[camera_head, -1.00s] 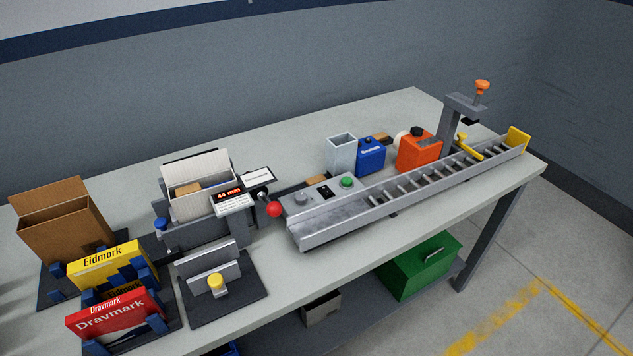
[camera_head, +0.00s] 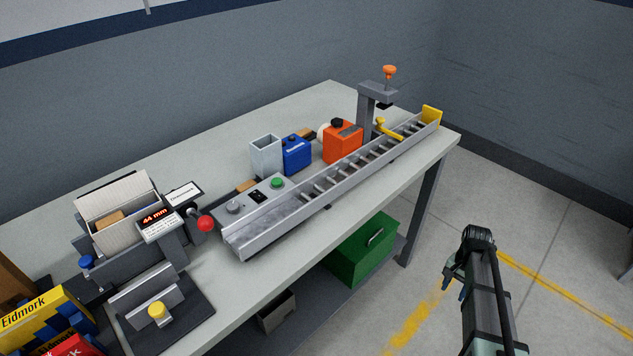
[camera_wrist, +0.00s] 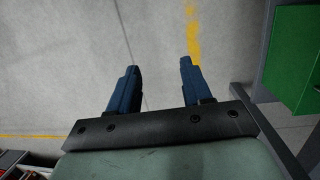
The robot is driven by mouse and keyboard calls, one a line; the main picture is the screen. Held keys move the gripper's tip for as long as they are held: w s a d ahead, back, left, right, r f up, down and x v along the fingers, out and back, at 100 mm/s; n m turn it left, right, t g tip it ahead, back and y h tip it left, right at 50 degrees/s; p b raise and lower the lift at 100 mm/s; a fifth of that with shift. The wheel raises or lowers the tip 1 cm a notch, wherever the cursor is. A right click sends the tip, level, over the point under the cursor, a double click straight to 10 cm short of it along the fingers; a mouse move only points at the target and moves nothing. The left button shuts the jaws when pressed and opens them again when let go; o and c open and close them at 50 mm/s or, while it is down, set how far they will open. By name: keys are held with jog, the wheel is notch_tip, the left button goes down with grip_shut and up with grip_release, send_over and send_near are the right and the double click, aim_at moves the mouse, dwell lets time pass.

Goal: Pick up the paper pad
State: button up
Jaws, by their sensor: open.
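I cannot clearly make out a paper pad in either view. My gripper (camera_head: 456,284) hangs over the floor to the right of the bench in the head view, well apart from everything on the bench. The wrist view shows its two blue fingers (camera_wrist: 159,66) spread apart with nothing between them, facing bare floor. On the bench, an open white carton (camera_head: 125,207) with a brown item inside sits in a grey holder with a 44 mm display (camera_head: 158,224).
A green box (camera_head: 362,250) sits below.

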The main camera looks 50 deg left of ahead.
jog(key=w+a+r+t+y, duration=0.1)
jog(key=w+a+r, duration=0.1)
jog(key=a+r, duration=1.2)
jog(key=w+a+r+t, duration=0.1)
jog(key=w+a+r, duration=0.1)
jog(key=a+r, duration=1.15)
jog(key=s+a+r, duration=0.9)
jog(key=a+r, duration=0.4)
jog(key=r, duration=0.1)
send_over(245, 186)
notch_tip(245, 186, down, 2)
notch_tip(245, 186, down, 13)
jog(key=shift+f, duration=0.15)
